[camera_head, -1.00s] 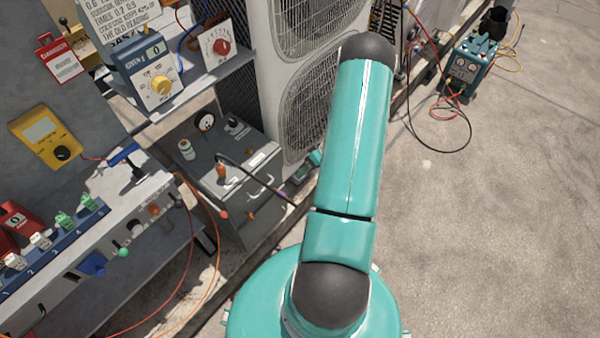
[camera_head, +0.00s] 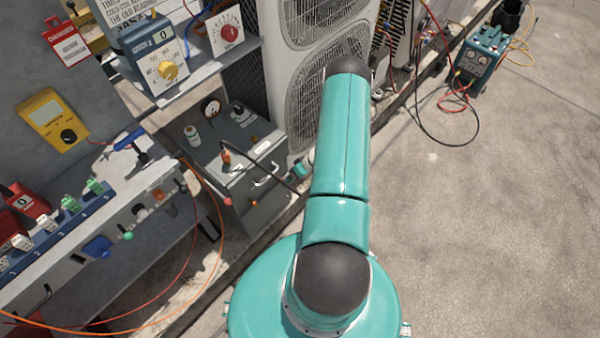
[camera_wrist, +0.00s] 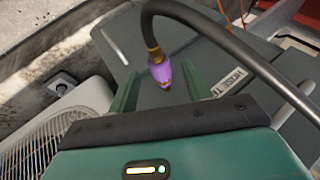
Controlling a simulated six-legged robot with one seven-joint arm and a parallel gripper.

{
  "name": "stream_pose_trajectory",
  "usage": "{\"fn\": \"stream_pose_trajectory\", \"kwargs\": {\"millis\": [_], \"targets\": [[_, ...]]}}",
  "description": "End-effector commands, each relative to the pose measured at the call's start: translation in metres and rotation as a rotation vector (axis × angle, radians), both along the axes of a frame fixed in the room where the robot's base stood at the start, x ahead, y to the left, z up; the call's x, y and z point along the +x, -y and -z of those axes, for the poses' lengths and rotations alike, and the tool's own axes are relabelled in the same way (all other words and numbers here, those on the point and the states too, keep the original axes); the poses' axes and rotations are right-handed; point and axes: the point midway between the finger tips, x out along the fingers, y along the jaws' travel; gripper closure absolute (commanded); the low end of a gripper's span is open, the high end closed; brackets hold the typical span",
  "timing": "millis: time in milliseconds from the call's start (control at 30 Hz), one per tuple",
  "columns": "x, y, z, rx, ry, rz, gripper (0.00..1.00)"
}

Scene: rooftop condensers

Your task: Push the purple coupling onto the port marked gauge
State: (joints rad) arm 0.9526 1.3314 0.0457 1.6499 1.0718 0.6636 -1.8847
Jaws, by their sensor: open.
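The purple coupling (camera_wrist: 161,72) shows in the wrist view at the end of a dark hose (camera_wrist: 205,30), with brass-coloured parts above and below it. It points downward. My gripper (camera_wrist: 159,78) is open, with one green finger on each side of the coupling in the picture. A gap shows on both sides; I cannot tell how deep it sits between the fingers. In the head view the hose (camera_head: 270,172) arches from an orange fitting on a grey box and runs behind my arm, which hides the coupling there. I cannot make out a port marked gauge in either view.
The grey box (camera_head: 238,180) stands beside a white condenser (camera_head: 320,100). A label reading "HOSE T..." (camera_wrist: 232,82) is partly visible. A bench with dials and switches (camera_head: 95,240) is at left. The concrete at right (camera_head: 490,220) is mostly clear, with a teal machine (camera_head: 476,58) behind.

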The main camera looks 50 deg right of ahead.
Motion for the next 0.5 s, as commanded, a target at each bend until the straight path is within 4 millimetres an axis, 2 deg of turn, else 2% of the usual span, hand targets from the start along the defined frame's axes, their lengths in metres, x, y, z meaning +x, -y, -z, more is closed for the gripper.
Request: {"fn": "stream_pose_trajectory", "kwargs": {"millis": [133, 433, 467, 500], "targets": [[0.0048, -0.0058, 0.0105, -0.001, 0.000, 0.000, 0.51], [0.0060, -0.0070, 0.0125, -0.001, 0.001, 0.000, 0.51], [0.0060, -0.0070, 0.0125, -0.001, 0.001, 0.000, 0.53], [0.0060, -0.0070, 0.0125, -0.001, 0.001, 0.001, 0.61]]}}
